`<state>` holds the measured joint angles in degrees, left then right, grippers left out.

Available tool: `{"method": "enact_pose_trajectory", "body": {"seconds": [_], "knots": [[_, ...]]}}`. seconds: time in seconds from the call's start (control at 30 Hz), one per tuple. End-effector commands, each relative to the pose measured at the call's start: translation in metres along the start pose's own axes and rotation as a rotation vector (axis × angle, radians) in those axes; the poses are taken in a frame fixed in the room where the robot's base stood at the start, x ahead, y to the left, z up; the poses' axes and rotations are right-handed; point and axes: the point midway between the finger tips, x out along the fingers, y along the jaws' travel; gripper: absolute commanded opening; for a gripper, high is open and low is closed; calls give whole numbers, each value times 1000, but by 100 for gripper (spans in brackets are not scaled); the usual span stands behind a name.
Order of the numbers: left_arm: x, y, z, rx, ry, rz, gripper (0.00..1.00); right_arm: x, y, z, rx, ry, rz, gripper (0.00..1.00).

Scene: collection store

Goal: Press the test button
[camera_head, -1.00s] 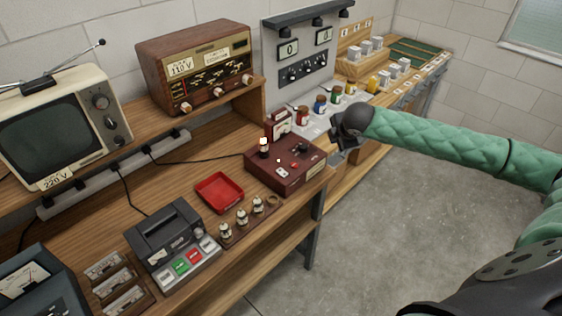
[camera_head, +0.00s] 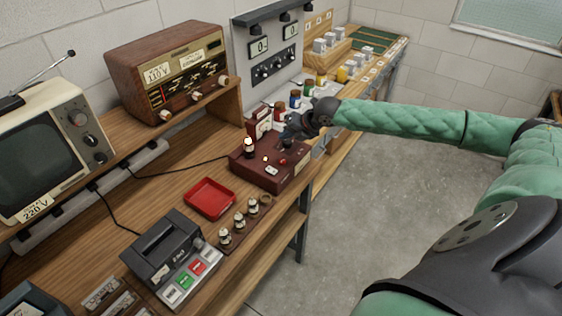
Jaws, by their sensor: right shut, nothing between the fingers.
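A maroon tester box (camera_head: 262,178) stands near the bench's front edge. A small bulb-like tube (camera_head: 248,148) stands upright at its left side, and a meter (camera_head: 259,121) rises behind. Its sloped top carries small controls, including a whitish one (camera_head: 271,170); I cannot read which is the test button. My right gripper (camera_head: 291,133) is shut and empty, over the box's back right part, covering some of its top. Whether it touches the box I cannot tell. My left gripper is not in view.
A red tray (camera_head: 209,198), a rack of small tubes (camera_head: 230,236) and a grey device with red, green and white buttons (camera_head: 165,248) stand nearer. A radio (camera_head: 168,72) and a television (camera_head: 42,150) are on the shelf. Coloured jars (camera_head: 295,98) stand behind my gripper.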

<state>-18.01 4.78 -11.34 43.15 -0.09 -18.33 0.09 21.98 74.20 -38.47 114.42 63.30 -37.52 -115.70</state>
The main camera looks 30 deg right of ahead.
Motion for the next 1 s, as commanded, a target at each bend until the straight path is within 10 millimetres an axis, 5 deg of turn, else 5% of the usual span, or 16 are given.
{"method": "enact_pose_trajectory", "body": {"seconds": [0.27, 0.73, 1.0], "knots": [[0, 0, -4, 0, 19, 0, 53, 0, 3, 1, -164, -8, 12, 0], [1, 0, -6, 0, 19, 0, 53, 2, 1, 0, -174, -7, 11, 0], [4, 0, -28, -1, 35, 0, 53, 12, -7, -6, -173, -7, 11, 0]]}}
